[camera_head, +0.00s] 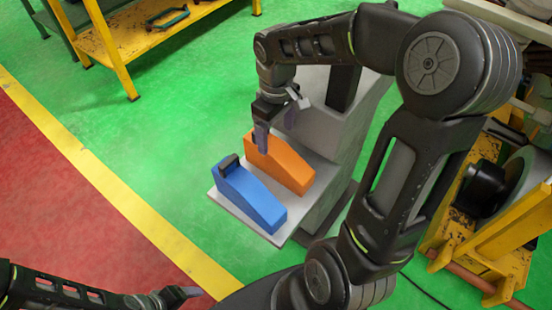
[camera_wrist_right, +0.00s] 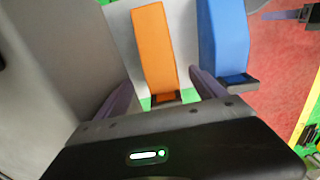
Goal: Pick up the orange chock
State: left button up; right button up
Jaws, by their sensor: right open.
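The orange chock (camera_head: 282,164) is a wedge-shaped block lying on a light grey platform (camera_head: 231,207). In the right wrist view the orange chock (camera_wrist_right: 154,48) extends away between my fingers, with a dark piece at its near end. My right gripper (camera_head: 276,124) is open, pointing down at the chock's upper left end. In the right wrist view its purple-grey fingers (camera_wrist_right: 164,88) lie on either side of the chock's near end; I cannot tell whether they touch it. My left gripper (camera_head: 178,294) is low at the left, away from the chocks; its opening is unclear.
A blue chock (camera_head: 250,196) with a black piece on its end lies beside the orange one. A grey machine body (camera_head: 325,118) rises behind the platform. A yellow workbench (camera_head: 135,35) stands at upper left, and yellow machinery (camera_head: 500,235) at right. Green floor around is open.

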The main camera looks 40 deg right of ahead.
aim_at(276, 147)
notch_tip(276, 147, down, 8)
jog(key=shift+r+b, duration=0.25)
jog(key=shift+b, duration=0.25)
jog(key=shift+c, duration=0.2)
dwell(0.3)
jog(key=c, duration=1.6)
jog(key=shift+r, duration=0.2)
notch_tip(276, 147, up, 10)
jog(key=shift+f+p, duration=0.1)
jog(key=shift+p, duration=0.55)
